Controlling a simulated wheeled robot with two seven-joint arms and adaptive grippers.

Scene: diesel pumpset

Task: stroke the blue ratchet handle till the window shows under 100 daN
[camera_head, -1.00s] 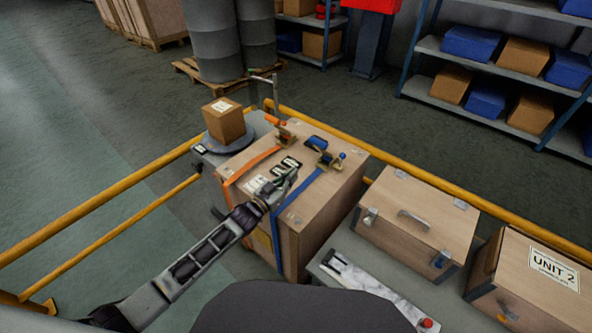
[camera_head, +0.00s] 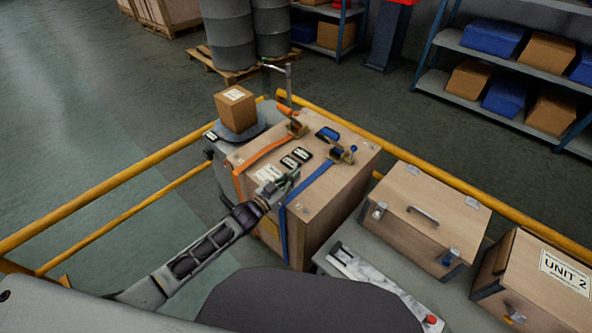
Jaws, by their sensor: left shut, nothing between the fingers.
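The blue ratchet (camera_head: 342,153) sits on top of the wooden crate (camera_head: 341,185), on a blue strap (camera_head: 312,172) that runs over the crate's near edge. A blue grip (camera_head: 327,133), seemingly its handle, shows just behind it. Two small dark panels (camera_head: 302,154) lie between the straps; their readings are too small to make out. My left gripper (camera_head: 291,177) is shut and empty over the crate's near left edge, beside the blue strap, short of the ratchet. Whether it touches the crate cannot be told. My right gripper is out of view.
An orange strap with an orange-handled ratchet (camera_head: 291,122) crosses the crate's left part. A cardboard box (camera_head: 236,106) stands behind left. Yellow rails (camera_head: 110,203) run left and behind. A latched wooden case (camera_head: 424,222) and the UNIT 2 crate (camera_head: 538,286) stand at right.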

